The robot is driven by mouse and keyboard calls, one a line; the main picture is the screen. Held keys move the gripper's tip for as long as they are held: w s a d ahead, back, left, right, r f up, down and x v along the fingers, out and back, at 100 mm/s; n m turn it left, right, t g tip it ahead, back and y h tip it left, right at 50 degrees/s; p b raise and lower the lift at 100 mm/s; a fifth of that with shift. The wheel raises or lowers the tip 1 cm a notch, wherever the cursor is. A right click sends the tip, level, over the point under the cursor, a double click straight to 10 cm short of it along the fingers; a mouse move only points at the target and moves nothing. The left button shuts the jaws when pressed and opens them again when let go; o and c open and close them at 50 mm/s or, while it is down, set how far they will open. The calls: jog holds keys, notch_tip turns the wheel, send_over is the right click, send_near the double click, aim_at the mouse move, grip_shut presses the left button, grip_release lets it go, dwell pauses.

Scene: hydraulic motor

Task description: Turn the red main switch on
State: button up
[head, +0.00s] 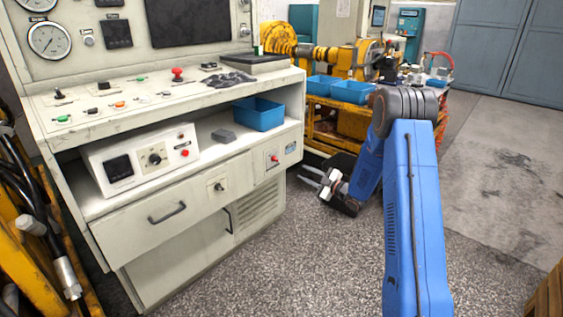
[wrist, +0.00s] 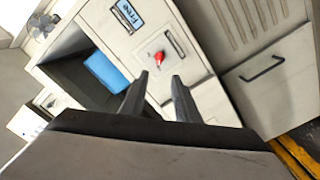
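The red main switch (head: 274,158) is a small red knob on a pale panel at the right end of the cabinet front. It also shows in the wrist view (wrist: 159,58), just beyond and between my fingertips. My gripper (head: 308,176) is to the right of the switch in the head view, its fingers pointing towards the cabinet. In the wrist view my gripper (wrist: 160,77) has its two dark fingers apart with nothing between them. A gap shows between the fingertips and the knob, and they do not appear to touch it.
A blue bin (head: 258,114) and a grey block (head: 223,135) sit on the open shelf above the switch. A white control box (head: 140,157) stands on the shelf's left. A drawer handle (head: 167,213) sticks out at left. Yellow machinery with blue bins (head: 351,91) stands behind my arm.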

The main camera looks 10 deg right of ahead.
aim_at(277, 160)
jog(key=x, duration=1.6)
jog(key=shift+w+a, duration=0.2)
jog(key=shift+w, duration=0.1)
grip_shut()
